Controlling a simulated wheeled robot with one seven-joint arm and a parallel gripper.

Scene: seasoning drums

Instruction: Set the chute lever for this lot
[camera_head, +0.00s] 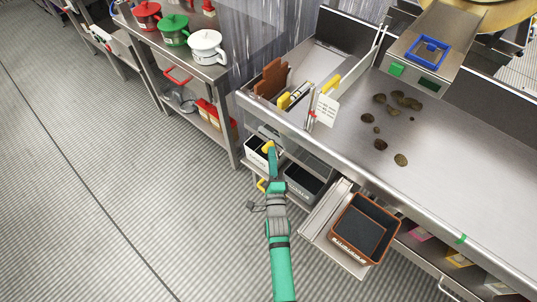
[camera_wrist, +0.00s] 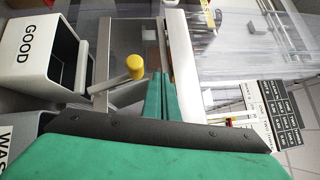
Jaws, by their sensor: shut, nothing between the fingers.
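The chute lever's yellow knob (camera_wrist: 135,66) stands just left of my gripper's fingers in the wrist view, on a metal arm to the right of the GOOD bin (camera_wrist: 38,52). Part of a second bin (camera_wrist: 22,140), lettered "WAS", shows at lower left. A white card (camera_head: 326,109) stands on the bench; its writing is too small to read.
A grey bin (camera_head: 304,182) and a brown-rimmed bin (camera_head: 364,229) sit along the bench's front. Brown lumps (camera_head: 401,159) lie on the steel bench (camera_head: 460,165), below a scale (camera_head: 433,52). Lidded pots (camera_head: 206,45) stand on the left table. The floor at left is clear.

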